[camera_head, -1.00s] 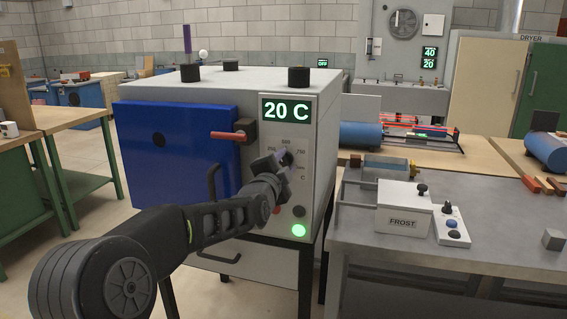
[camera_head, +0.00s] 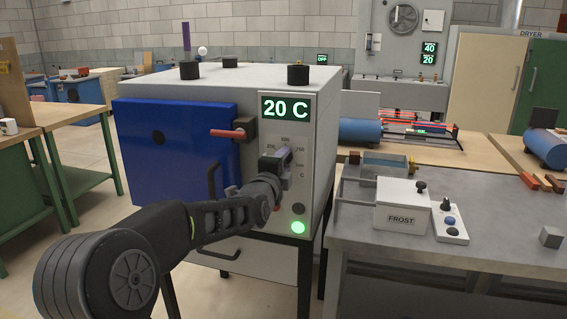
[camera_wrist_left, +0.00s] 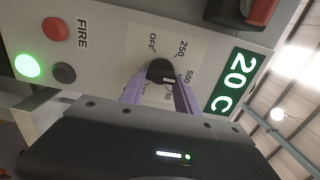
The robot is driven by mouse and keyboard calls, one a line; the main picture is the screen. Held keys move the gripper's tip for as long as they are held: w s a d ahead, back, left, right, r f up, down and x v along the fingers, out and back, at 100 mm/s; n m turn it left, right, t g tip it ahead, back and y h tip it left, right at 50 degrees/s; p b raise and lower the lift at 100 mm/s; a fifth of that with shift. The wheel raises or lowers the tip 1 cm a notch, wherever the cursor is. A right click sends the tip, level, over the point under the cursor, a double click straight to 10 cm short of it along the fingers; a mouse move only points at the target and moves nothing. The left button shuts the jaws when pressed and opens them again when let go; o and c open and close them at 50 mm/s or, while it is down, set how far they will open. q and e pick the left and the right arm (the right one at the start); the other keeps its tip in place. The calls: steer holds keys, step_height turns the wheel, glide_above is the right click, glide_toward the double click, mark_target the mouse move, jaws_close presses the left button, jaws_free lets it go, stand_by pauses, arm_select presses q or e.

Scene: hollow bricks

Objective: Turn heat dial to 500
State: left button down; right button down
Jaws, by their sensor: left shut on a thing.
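The furnace's heat dial (camera_wrist_left: 160,70) is a dark round knob with a pale mark, in the wrist view; around it I read OFF, 250 and 500, while other numbers are partly covered. My left gripper (camera_head: 277,160) is at the dial, and in the wrist view its two purple fingers (camera_wrist_left: 158,88) are shut on the knob from both sides. In the head view the gripper hides the dial. The exact setting of the pointer is hard to tell. The green display (camera_head: 285,108) reads 20 C. My right gripper is not in view.
The furnace's blue door (camera_head: 170,150) is closed, with a red-ended handle (camera_head: 228,133) left of the dial. Below the dial are a dark knob (camera_head: 298,208) and a lit green lamp (camera_head: 298,227). A FROST box (camera_head: 402,207) stands on the bench at right.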

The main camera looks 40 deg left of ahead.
arm_select(q)
steer(key=c, duration=0.9)
jaws_free()
steer(key=v, duration=0.7)
steer(key=shift+s+d+b, duration=0.2)
steer(key=shift+s+b, duration=0.15)
